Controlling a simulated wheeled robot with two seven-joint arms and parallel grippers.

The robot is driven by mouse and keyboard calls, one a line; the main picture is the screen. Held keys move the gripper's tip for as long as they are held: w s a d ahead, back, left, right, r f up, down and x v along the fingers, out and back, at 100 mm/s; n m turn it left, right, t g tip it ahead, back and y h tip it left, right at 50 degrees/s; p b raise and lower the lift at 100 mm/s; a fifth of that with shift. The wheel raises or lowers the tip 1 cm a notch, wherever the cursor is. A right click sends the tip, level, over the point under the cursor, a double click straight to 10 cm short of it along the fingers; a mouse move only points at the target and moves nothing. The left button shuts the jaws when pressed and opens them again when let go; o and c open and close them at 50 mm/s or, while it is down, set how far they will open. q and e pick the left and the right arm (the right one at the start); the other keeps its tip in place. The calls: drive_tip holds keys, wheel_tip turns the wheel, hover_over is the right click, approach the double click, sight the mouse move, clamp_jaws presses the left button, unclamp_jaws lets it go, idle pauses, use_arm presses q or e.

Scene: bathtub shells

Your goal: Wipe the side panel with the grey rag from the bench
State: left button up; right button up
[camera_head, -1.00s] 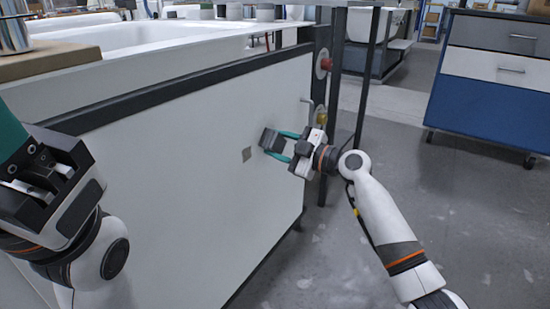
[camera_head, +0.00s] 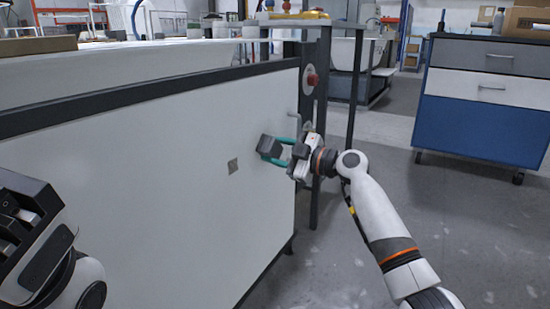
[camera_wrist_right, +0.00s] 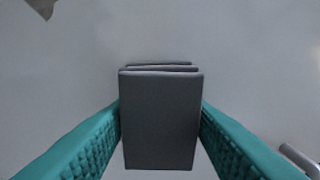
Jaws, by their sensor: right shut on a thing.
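The white side panel (camera_head: 160,195) of the tub stand fills the left and middle of the head view and the background of the right wrist view (camera_wrist_right: 240,40). A small grey-brown square patch (camera_head: 233,166) is on it; part shows top left in the wrist view (camera_wrist_right: 42,6). My right gripper (camera_head: 276,151) is shut on the folded dark grey rag (camera_head: 268,145), its teal fingers on either side of the rag (camera_wrist_right: 160,120). The rag is right of the patch and above it; I cannot tell whether it touches the panel. My left gripper (camera_head: 20,215) is cut off at the left edge, its fingertips hidden.
A red knob (camera_head: 312,80) and a handle (camera_head: 293,122) are by the panel's right end, beside dark frame posts (camera_head: 321,130). A blue and white drawer cabinet (camera_head: 480,120) stands at the right. Grey floor (camera_head: 330,260) is open between.

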sight(227, 172)
drive_tip(key=shift+f, duration=0.1)
drive_tip(key=shift+s+a+p, duration=0.4)
drive_tip(key=shift+s+a, duration=0.3)
drive_tip(key=shift+s, duration=0.3)
drive_tip(key=shift+s+a+p, duration=0.45)
drive_tip(key=shift+s+a, duration=0.3)
drive_tip(key=shift+s, duration=0.25)
drive_tip(key=shift+s+a+p, duration=0.4)
drive_tip(key=shift+s+a, duration=0.3)
drive_tip(key=shift+s, duration=0.25)
drive_tip(key=shift+s+a+p, duration=0.65)
drive_tip(key=shift+s+a, duration=0.05)
drive_tip(key=shift+s, duration=0.25)
drive_tip(key=shift+s+a, duration=0.4)
drive_tip(key=shift+s, duration=0.15)
drive_tip(key=shift+s+a+r+p, duration=0.2)
drive_tip(key=shift+s+a+p, duration=0.75)
drive_tip(key=shift+s+p, duration=0.3)
drive_tip(key=shift+s+a, duration=0.1)
drive_tip(key=shift+s, duration=0.05)
drive_tip(key=shift+f, duration=0.1)
drive_tip(key=shift+s, duration=0.1)
